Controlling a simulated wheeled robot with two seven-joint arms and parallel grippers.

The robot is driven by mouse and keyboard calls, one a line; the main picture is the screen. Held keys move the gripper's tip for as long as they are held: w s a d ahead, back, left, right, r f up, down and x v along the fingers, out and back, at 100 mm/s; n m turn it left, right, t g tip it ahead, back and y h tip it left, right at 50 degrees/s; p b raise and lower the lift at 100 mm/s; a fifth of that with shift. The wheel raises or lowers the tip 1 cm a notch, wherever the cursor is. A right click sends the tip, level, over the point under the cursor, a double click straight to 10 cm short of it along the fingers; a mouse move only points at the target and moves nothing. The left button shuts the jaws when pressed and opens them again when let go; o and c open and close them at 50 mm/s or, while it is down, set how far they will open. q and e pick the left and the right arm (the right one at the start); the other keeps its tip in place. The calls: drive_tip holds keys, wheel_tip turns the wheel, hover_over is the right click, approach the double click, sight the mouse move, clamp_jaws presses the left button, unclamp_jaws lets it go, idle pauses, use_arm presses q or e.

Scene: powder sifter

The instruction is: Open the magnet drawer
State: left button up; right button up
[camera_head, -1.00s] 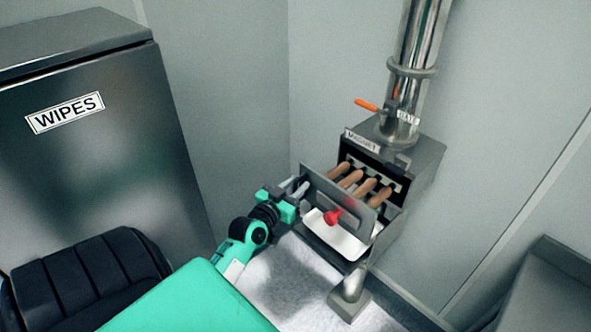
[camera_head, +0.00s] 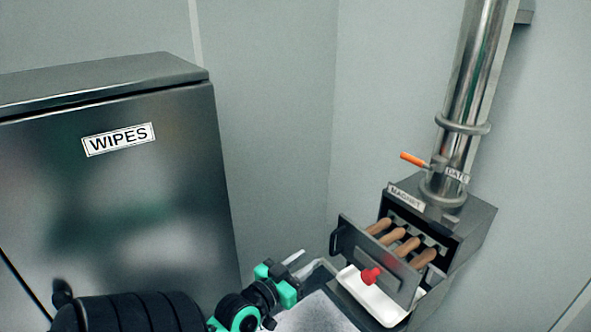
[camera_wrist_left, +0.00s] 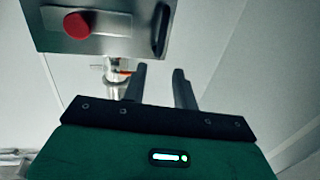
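The magnet drawer (camera_head: 378,262) stands pulled out of the grey box labelled MAGNET (camera_head: 474,226). Its front plate carries a red knob (camera_head: 371,275), and several brown rods (camera_head: 405,247) show between the plate and the box. My left gripper (camera_head: 303,262) is just left of the drawer front, empty and apart from it. In the left wrist view its two fingers (camera_wrist_left: 160,85) are spread, with the dark drawer handle (camera_wrist_left: 161,30) beyond the tips. The drawer front (camera_wrist_left: 110,22) and red knob (camera_wrist_left: 77,25) fill the upper left there. My right gripper is not in view.
A white tray (camera_head: 362,300) lies below the drawer. A metal pipe with an orange lever (camera_head: 413,159) rises from the box. A steel WIPES cabinet (camera_head: 150,190) stands at left. Bare wall lies between the cabinet and the box.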

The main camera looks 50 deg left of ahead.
use_arm(q)
drive_tip(key=shift+s+d, duration=0.15)
drive_tip(key=shift+s, duration=1.05)
wheel_tip(320, 180, down, 25)
drive_tip(key=g, duration=0.5)
drive_tip(key=s+d+f+g+h, duration=0.1)
drive_tip(key=s+d+f+g, duration=0.15)
drive_tip(key=f, duration=0.65)
drive_tip(key=s+d+f+g, duration=0.1)
drive_tip(key=s+d+f, duration=0.15)
drive_tip(key=f, duration=0.55)
drive_tip(key=s+d+f+m+g+h, duration=0.1)
drive_tip(key=s+d+f+g, duration=0.1)
drive_tip(key=s+d+f, duration=0.5)
drive_tip(key=s+d+f+m+g, duration=0.1)
drive_tip(key=s+f+g, duration=0.3)
drive_tip(key=f, duration=0.6)
drive_tip(key=s+d+f+m+g, duration=0.1)
drive_tip(key=s+f, duration=0.3)
drive_tip(key=s, duration=0.3)
drive_tip(key=s+d+f+g, duration=0.1)
drive_tip(key=s+d+f, duration=0.1)
drive_tip(key=s, duration=0.6)
drive_tip(key=shift+s+f+m, duration=0.2)
drive_tip(key=shift+f+m, duration=0.2)
drive_tip(key=shift+f, duration=0.45)
